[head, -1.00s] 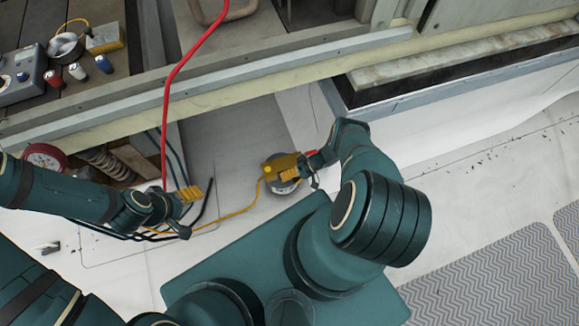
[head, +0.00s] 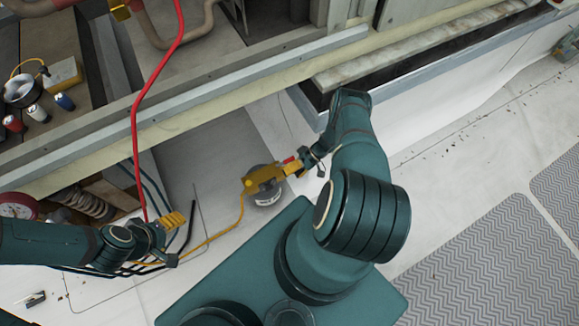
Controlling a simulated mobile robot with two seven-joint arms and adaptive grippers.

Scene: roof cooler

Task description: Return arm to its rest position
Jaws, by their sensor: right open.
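My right gripper (head: 295,166) reaches in from the right, low over the pale roof surface. It is open. Its fingers are close to a yellow part (head: 262,179) on top of a round grey device (head: 266,200); I cannot tell whether they touch. A yellow cable (head: 226,229) runs from the device toward the left. My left gripper (head: 172,240) is at the lower left, near the red hose (head: 136,150) and dark cables. Its ribbed yellow finger pad shows, but I cannot tell how far it is open.
A long metal frame rail (head: 200,112) crosses behind both arms. Cans and a gauge (head: 22,90) stand on the boards at upper left. A red round gauge (head: 17,206) and a coil spring (head: 80,203) lie at left. Grey patterned mats (head: 470,265) lie at lower right; pale roof there is open.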

